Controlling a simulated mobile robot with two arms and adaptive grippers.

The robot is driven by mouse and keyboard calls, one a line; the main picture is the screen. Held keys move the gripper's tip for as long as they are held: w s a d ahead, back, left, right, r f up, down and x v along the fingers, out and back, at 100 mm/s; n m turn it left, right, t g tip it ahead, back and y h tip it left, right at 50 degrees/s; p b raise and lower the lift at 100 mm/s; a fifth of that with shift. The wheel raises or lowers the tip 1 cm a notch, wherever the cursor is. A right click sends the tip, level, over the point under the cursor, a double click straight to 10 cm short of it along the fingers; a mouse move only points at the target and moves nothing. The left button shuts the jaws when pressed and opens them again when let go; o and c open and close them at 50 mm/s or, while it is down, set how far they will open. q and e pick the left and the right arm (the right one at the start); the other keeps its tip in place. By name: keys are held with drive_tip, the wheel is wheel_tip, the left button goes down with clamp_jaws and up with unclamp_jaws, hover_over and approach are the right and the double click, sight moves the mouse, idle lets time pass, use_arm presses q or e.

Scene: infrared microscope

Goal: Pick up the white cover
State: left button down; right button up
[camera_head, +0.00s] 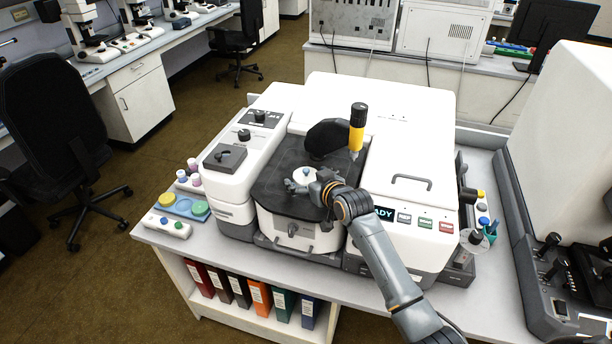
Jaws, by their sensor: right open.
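The white cover (304,173) is a small round white piece with a dark knob-like spot on top. It sits on the black stage (270,202) of the infrared microscope (380,90). My right gripper (302,184) reaches in from the lower right and is at the cover, with its open fingers low beside the near side of it. The gripper is small here, and I cannot tell whether its fingers touch the cover. My left gripper is not in view.
A black and yellow eyepiece column (357,128) and a black curved part (327,138) stand just behind the gripper. A blue tray (186,206) with coloured lids lies at the bench's left end. Another large white instrument (570,130) stands at the right.

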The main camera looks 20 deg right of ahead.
drive_tip(key=c, duration=1.1)
